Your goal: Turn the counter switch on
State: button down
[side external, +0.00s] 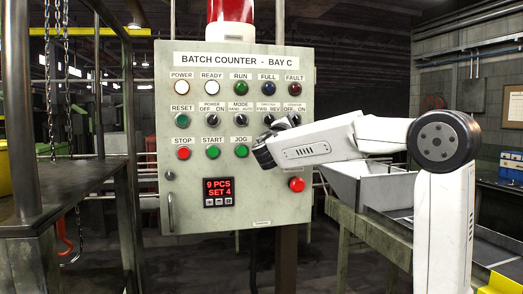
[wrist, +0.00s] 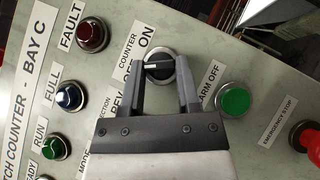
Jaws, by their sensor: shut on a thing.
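The counter switch is a black rotary knob (wrist: 158,66) with a white pointer line, in a silver ring below the label "COUNTER" with "ON" visible. In the wrist view the line points left, up and toward the OFF side of the panel; the OFF word is hidden by a finger. My gripper (wrist: 160,80) is shut on this knob, one finger on each side. In the side view my gripper (side external: 282,126) reaches the panel at the right end of the switch row and partly covers the knob.
The grey panel (side external: 240,65) carries lamps, buttons and other switches. A green button (wrist: 233,99) and a red emergency stop (side external: 296,184) lie near my gripper. The red display (side external: 218,188) reads "9 PCS SET 4". A metal hopper (side external: 350,185) stands at right.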

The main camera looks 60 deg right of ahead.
jog(key=shift+m+y, duration=0.3)
jog(key=shift+m, duration=0.1)
jog(key=m+y, duration=0.1)
jog(key=m, duration=0.1)
jog(key=m+g+y, duration=0.1)
jog(key=m+y, duration=0.1)
jog(key=shift+a+r+g+y, duration=0.1)
jog(key=shift+r+g+y, duration=0.2)
jog(key=shift+r, duration=0.05)
jog(key=m+y, duration=0.2)
jog(key=m+t+y, duration=0.1)
jog(key=m+y, duration=0.1)
jog(key=shift+r, duration=0.25)
dwell(0.4)
jog(key=shift+c, duration=1.6)
grip_release()
jog(key=v, duration=0.7)
jog(key=shift+a+r, duration=0.25)
